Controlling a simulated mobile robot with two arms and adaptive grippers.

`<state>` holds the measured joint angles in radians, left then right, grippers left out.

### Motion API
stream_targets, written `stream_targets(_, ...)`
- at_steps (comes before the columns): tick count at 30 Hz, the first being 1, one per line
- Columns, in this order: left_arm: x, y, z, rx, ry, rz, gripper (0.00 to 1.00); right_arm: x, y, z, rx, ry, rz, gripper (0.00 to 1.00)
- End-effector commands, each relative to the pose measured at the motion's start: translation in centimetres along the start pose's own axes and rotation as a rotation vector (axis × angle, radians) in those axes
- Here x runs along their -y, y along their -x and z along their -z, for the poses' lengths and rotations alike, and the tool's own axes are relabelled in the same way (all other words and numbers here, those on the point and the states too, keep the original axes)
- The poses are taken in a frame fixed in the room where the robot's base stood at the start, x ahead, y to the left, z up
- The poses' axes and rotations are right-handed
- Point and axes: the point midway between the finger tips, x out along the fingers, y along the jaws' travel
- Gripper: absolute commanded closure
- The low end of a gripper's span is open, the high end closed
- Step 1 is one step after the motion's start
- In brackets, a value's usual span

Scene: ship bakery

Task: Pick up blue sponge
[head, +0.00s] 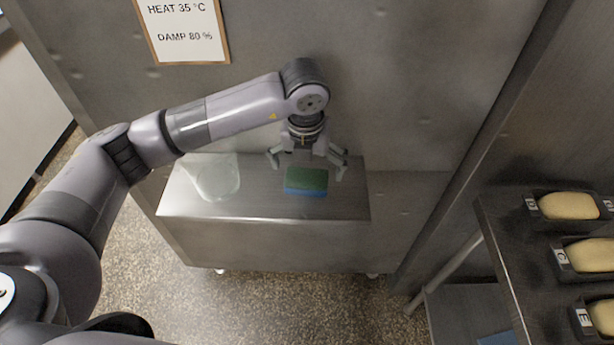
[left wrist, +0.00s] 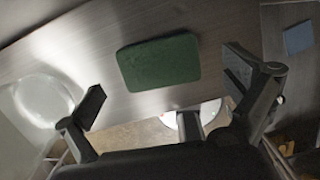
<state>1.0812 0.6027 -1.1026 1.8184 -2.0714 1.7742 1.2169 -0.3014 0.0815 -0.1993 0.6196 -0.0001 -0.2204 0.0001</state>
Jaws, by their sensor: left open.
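The blue sponge (head: 306,182) lies flat on top of a steel cabinet (head: 260,206), with a green upper face and a blue lower edge in the head view. In the left wrist view its green face (left wrist: 159,62) shows ahead of the fingers, and no blue is visible there. My left gripper (head: 307,168) is open and empty above the sponge, its fingers spread wider than the sponge. In the left wrist view the two fingertips (left wrist: 165,88) stand apart on either side of it, not touching it. My right gripper does not show.
A clear glass bowl (head: 218,180) stands left of the sponge on the same top. A steel wall with a paper sign (head: 183,28) rises behind. At the right, a rack (head: 508,252) holds several dough tins (head: 568,206).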

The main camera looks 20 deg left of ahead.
Motion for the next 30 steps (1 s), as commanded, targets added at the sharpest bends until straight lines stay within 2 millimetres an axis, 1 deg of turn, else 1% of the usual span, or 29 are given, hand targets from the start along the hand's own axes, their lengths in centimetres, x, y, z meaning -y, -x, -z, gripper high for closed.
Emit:
stream_targets(1, -0.2, -0.4, 0.3, -0.006, 0.001, -0.003, 0.00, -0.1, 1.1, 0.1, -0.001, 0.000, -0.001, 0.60)
stream_targets(3, -0.2, -1.5, 0.3, -0.004, 0.002, -0.002, 0.00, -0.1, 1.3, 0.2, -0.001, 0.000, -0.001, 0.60)
stream_targets(6, -0.1, -2.6, 0.2, -0.002, 0.002, -0.001, 0.00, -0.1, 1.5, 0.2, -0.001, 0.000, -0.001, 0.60)
stream_targets(9, -0.1, -3.1, 0.2, -0.001, 0.000, -0.001, 0.00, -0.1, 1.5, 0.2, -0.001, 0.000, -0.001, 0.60)
stream_targets(14, -0.1, -3.1, 0.2, 0.000, 0.000, 0.000, 0.00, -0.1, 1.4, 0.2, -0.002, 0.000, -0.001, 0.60)
stream_targets(17, -0.1, -3.1, 0.2, 0.000, 0.000, 0.000, 0.05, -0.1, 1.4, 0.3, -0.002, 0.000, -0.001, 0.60)
stream_targets(28, -0.1, -3.1, 0.2, 0.000, 0.000, 0.000, 0.30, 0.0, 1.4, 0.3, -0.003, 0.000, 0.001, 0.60)
stream_targets(30, -0.1, -3.1, 0.2, 0.000, 0.000, 0.000, 0.31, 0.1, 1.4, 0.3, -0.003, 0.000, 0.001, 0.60)
